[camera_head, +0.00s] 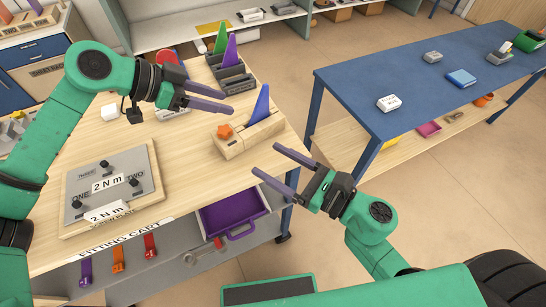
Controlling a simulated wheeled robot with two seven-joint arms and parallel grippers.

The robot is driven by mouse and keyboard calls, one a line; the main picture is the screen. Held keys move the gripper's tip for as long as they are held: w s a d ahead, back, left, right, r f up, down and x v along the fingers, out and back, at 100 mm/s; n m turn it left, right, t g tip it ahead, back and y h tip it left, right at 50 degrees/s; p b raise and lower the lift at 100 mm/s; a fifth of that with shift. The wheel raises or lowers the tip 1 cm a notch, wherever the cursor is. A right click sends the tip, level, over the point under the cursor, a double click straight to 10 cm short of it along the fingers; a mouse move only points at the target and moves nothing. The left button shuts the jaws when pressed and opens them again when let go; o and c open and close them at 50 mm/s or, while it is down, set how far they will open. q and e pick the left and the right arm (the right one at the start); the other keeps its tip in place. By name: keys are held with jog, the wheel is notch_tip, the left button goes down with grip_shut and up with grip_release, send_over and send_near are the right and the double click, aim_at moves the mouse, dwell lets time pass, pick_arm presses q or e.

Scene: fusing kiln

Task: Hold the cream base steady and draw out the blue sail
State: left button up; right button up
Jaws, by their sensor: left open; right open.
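The blue sail (262,104) stands upright in the cream base (232,146), which rests near the right edge of the wooden cart top. My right gripper (265,160) is open, at the cart's right front edge, below and to the right of the base. Neither gripper holds anything.
A dark rack (231,78) with green and purple sails stands behind the base. A grey plate with black knobs (112,184) lies at the front left. An open purple drawer (233,213) juts out below. A blue table (420,100) stands to the right, across a floor gap.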

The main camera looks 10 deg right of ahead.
aim_at(230, 134)
jog(key=x, duration=1.4)
jog(key=shift+w, duration=0.5)
jog(key=shift+d, duration=0.1)
jog(key=shift+c, duration=1)
grip_shut()
